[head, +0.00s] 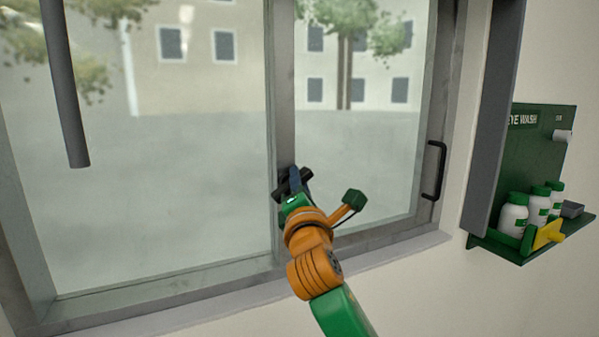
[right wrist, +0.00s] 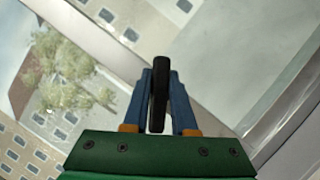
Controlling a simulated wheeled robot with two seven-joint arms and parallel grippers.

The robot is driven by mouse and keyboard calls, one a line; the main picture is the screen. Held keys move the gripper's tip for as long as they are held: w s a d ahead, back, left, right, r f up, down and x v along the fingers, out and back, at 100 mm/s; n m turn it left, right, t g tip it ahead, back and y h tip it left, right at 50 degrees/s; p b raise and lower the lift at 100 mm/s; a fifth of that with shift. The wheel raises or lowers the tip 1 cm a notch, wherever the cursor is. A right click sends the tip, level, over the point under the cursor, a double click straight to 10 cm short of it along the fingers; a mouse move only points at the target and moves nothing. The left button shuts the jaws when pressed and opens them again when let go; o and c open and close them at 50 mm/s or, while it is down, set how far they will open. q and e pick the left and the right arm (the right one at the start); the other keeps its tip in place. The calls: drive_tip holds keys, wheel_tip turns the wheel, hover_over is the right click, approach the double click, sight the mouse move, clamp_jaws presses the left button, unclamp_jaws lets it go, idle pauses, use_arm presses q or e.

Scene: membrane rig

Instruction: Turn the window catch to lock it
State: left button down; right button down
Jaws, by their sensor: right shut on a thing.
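The window catch (head: 305,175) is a small black lever on the middle upright of the sliding window's frame (head: 283,110). It lies tilted across the upright in the head view. In the right wrist view the black catch (right wrist: 158,85) stands between the two blue fingers. My right gripper (head: 295,181) reaches up from below and is shut on the catch; its fingers also show in the right wrist view (right wrist: 160,95). The gripper hides part of the catch and its base. My left gripper is not in view.
A black pull handle (head: 434,170) is on the right window frame. A green eye wash shelf (head: 541,150) with white bottles (head: 514,214) hangs on the wall at the right. A dark grey bar (head: 66,95) hangs at the upper left. The sill (head: 200,312) is clear.

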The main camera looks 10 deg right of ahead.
drive_tip(key=m+g+p, duration=0.1)
drive_tip(key=m, duration=0.1)
drive_tip(key=m+p, duration=0.2)
drive_tip(key=m+g+p, duration=0.1)
drive_tip(key=m, duration=0.1)
drive_tip(key=shift+f+m+g+h+p, duration=0.3)
drive_tip(key=shift+f+m+p, duration=0.05)
drive_tip(key=shift+f+m, duration=0.05)
idle(0.4)
